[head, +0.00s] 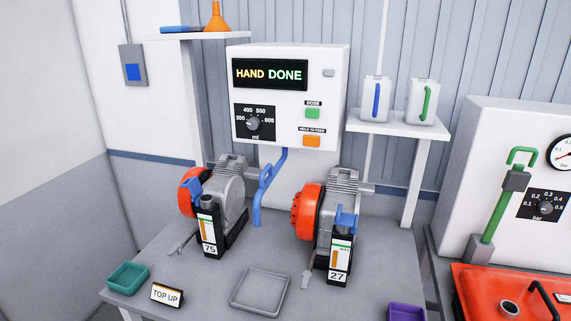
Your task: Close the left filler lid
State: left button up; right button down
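The left pump (228,192) stands on the table, grey with a red-orange disc (188,190) at its left. A blue lid (194,187) shows at its front, tilted above the top of the black filler (207,206), and looks open. The filler's front has a level gauge and the number 75. The right pump (344,190) has a similar blue lid (346,218) over a gauge marked 27; whether it is shut is too small to tell. Neither of my grippers is in view.
A blue spout (267,180) hangs below the dispenser (290,100) between the pumps; its display reads HAND DONE. A grey tray (261,308), teal tray (113,290), purple tray (406,313) and TOP UP sign (167,295) lie in front. Small levers stick out low from both pumps.

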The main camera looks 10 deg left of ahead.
aim_at(194, 184)
jog(key=j+z, duration=0.15)
jog(key=j, duration=0.6)
jog(key=j+z, duration=0.1)
jog(key=j, duration=0.65)
jog(key=j+z, duration=0.15)
jog(key=j, duration=0.6)
jog(key=j+z, duration=0.15)
jog(key=j, duration=0.6)
jog(key=k+j+z, duration=0.15)
jog(key=j, duration=0.55)
